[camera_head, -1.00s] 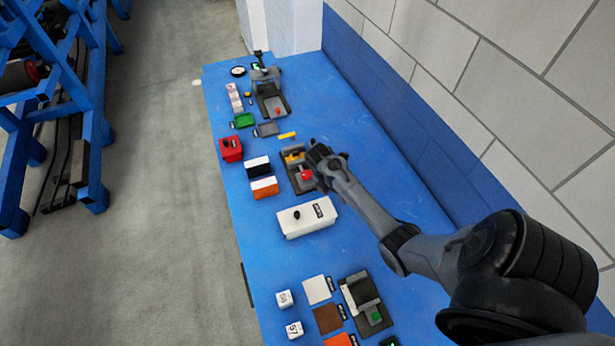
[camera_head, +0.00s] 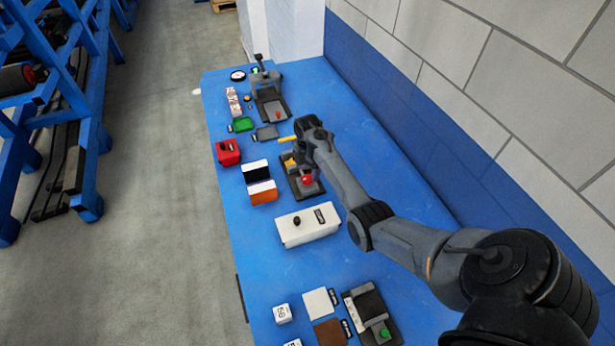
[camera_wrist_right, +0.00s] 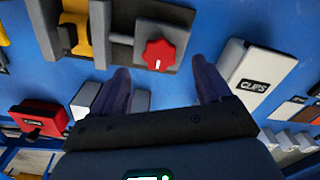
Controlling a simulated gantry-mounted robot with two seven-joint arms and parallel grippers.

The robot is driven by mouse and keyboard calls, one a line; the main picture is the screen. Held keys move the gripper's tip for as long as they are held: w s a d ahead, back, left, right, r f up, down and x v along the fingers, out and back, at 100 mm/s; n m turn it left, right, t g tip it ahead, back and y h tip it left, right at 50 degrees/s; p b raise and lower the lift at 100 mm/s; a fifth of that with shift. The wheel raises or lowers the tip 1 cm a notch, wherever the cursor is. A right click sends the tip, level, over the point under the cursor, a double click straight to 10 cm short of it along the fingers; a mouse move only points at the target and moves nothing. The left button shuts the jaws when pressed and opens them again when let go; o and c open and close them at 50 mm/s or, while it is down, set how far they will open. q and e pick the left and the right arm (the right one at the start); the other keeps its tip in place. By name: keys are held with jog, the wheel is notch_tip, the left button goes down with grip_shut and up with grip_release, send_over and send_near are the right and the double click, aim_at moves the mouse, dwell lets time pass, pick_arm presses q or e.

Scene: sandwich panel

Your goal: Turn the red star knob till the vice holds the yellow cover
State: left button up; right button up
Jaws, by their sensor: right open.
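The red star knob (camera_head: 307,180) sits at the near end of the grey vice (camera_head: 314,189). In the right wrist view the knob (camera_wrist_right: 160,54) shows a white mark and lies beyond my fingertips, between their lines. The yellow cover (camera_wrist_right: 74,32) stands in the vice between its grey jaws; whether they grip it, I cannot tell. My right gripper (camera_wrist_right: 162,80) is open and empty, its two dark fingers apart and clear of the knob. In the head view my right arm hides part of the vice and cover. My left gripper is not in view.
A white box labelled CLIPS (camera_wrist_right: 246,80) stands beside the vice; it also shows in the head view (camera_head: 318,232). A red box (camera_head: 228,152) and black and orange bins (camera_head: 259,194) stand to the left. The wall (camera_head: 420,130) bounds the right.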

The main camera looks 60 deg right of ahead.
aim_at(307, 178)
jog(key=shift+f+b, duration=0.3)
jog(key=shift+f, duration=1.8)
jog(key=shift+c, duration=0.3)
jog(key=c, duration=1)
